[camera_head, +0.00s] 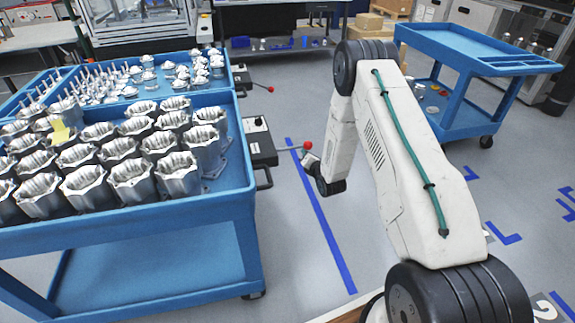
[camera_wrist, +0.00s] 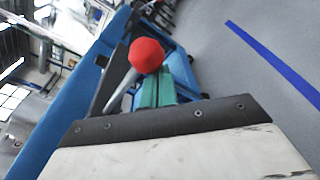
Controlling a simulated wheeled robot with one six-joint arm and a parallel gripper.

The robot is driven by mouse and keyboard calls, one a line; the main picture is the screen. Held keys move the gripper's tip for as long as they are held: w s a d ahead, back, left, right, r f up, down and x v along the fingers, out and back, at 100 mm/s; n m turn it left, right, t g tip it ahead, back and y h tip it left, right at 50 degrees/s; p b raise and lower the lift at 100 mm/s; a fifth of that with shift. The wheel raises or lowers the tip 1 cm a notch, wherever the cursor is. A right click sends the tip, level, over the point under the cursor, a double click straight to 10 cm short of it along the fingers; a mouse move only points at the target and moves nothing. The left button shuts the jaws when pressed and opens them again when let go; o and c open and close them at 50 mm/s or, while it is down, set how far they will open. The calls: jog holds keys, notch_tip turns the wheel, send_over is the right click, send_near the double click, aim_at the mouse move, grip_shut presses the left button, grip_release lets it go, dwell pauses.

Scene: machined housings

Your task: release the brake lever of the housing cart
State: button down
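The housing cart is the blue cart (camera_head: 150,223) at the left in the head view, its top full of metal housings (camera_head: 84,185). On its right end is a dark brake box (camera_head: 261,150) with a lever (camera_head: 292,149) ending in a red ball knob (camera_head: 308,146). My gripper (camera_head: 309,161) is just below the knob. In the wrist view the knob (camera_wrist: 146,55) covers the tips of my green fingers (camera_wrist: 157,92), which lie close together and look shut. The lever rod (camera_wrist: 121,91) runs down to the left, beside the fingers. Contact with the knob cannot be told.
A second blue cart (camera_head: 222,87) with small parts stands behind, with its own red-knobbed lever (camera_head: 270,89). Another blue cart (camera_head: 470,60) stands at the back right. A blue floor line (camera_head: 322,220) crosses open grey floor.

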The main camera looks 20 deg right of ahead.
aim_at(302, 147)
jog(key=r, duration=0.3)
jog(key=shift+w+a, duration=0.1)
jog(key=shift+a, duration=0.1)
jog(key=shift+a+r, duration=0.15)
jog(key=shift+r, duration=0.75)
jog(key=shift+a+r, duration=0.15)
jog(key=shift+r, duration=0.75)
jog(key=shift+w, duration=0.1)
jog(key=f, duration=0.4)
jog(key=shift+w+a, duration=0.2)
jog(key=shift+w, duration=0.05)
jog(key=s+a+r, duration=0.1)
jog(key=s, duration=0.8)
jog(key=shift+s+r, duration=0.25)
jog(key=shift+s, duration=0.15)
jog(key=shift+a, duration=0.1)
